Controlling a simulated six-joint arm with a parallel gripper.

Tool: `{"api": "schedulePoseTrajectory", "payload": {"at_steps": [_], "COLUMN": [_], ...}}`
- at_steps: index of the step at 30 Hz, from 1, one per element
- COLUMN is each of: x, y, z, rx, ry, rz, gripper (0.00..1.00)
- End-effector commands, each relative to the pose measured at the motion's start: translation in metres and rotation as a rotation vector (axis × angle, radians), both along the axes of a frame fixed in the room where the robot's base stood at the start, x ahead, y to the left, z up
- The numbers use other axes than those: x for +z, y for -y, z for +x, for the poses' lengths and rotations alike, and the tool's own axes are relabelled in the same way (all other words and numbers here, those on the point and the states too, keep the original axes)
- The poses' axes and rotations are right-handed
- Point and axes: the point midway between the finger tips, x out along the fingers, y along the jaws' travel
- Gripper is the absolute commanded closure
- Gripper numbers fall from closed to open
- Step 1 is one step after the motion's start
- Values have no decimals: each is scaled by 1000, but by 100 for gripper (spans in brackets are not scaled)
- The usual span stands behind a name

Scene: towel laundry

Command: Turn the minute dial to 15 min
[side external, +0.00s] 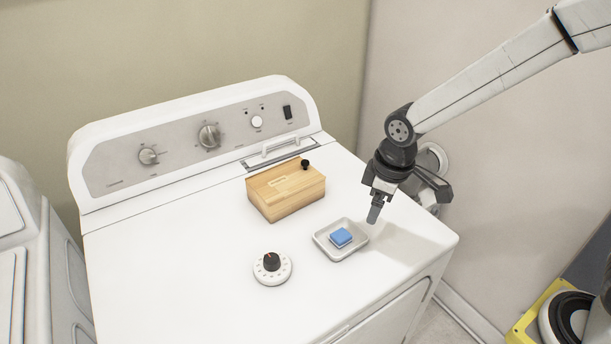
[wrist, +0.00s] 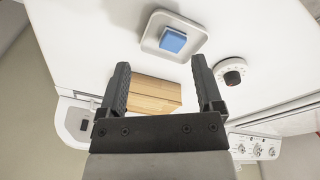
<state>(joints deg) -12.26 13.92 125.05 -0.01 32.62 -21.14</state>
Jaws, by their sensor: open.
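The minute dial (side external: 271,267) is a white round base with dark marks around its rim and a black knob on top. It sits on the white machine top, in front of the wooden box. It also shows in the wrist view (wrist: 231,72), right of my gripper. A small red mark shows on the knob; the numbers are too small to read. My gripper (side external: 375,209) hangs above the right part of the machine top, beyond the tray and apart from the dial. In the wrist view its two black fingers (wrist: 159,75) are spread with nothing held.
A grey tray (side external: 324,242) with a blue block (side external: 341,237) lies right of the dial. A wooden box (side external: 260,203) with a black knob stands behind them. The control panel (side external: 204,139) rises at the back. The machine top left of the dial is clear.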

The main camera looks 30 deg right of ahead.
Motion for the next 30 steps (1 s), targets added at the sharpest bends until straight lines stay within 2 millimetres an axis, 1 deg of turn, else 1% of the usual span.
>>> {"api": "schedulePoseTrajectory", "payload": {"at_steps": [1,3,5,9,15,18,21,24,30], "x": [0,0,0,0,-4,-5,-7,-7,-7], "y": [-15,-33,-50,-91,-150,-173,-189,-198,-201], "z": [9,21,29,45,58,60,60,60,60], "rx": [74,177,266,471,755,864,941,984,999], "ry": [-10,-22,-33,-57,-89,-102,-110,-114,-117], "rz": [-9,-21,-30,-53,-80,-89,-96,-99,-100], "gripper": [16,16,16,16,16,16,16,16,16]}}
